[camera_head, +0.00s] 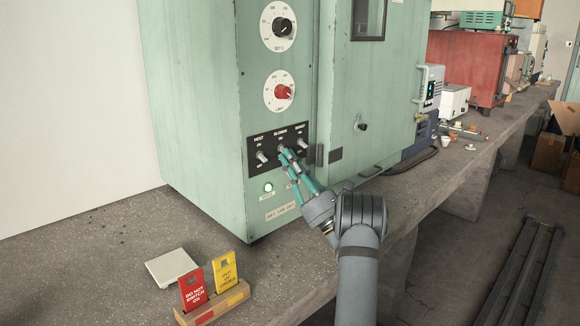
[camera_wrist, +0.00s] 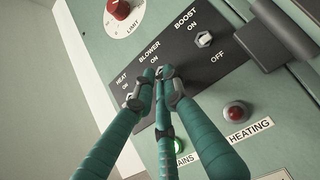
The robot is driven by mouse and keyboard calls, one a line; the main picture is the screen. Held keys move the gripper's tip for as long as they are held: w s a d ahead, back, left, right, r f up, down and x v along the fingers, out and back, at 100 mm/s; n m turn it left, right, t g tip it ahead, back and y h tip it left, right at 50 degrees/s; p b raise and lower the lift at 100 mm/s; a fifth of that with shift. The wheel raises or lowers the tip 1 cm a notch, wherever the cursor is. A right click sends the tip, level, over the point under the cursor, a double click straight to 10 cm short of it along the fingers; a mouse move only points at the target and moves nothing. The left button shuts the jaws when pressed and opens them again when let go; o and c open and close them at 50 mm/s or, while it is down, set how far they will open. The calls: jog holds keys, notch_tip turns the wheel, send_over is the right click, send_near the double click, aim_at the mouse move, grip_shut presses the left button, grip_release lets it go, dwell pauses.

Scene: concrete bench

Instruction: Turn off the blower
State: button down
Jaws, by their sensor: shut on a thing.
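The green oven cabinet (camera_head: 195,110) carries a black switch panel with HEAT, BLOWER and BOOST toggles. The blower switch (camera_wrist: 166,71) is in the middle, under the BLOWER ON label, and is mostly hidden by my fingers. My gripper (camera_head: 284,152) has its teal fingers closed together around this toggle, and it also shows in the wrist view (camera_wrist: 160,88). The lever's exact position cannot be told. The heat switch (camera_head: 262,157) stands to the left and the boost switch (camera_wrist: 204,40) to the right, clear of my fingers.
A green lamp (camera_head: 268,187) glows below the panel; a red heating lamp (camera_wrist: 236,112) sits beside it. A red dial (camera_head: 283,92) is above. A door handle bracket (camera_head: 315,155) is close on the right. Red and yellow cards (camera_head: 193,289) stand on the bench at front left.

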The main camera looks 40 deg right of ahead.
jog(key=shift+s+d+r, duration=0.1)
jog(key=shift+d+r, duration=0.1)
jog(key=c, duration=2)
grip_release()
jog(key=shift+s, duration=0.1)
jog(key=shift+o, duration=0.9)
jog(key=shift+f, duration=0.1)
jog(key=shift+a+p, duration=0.1)
jog(key=shift+p, duration=0.2)
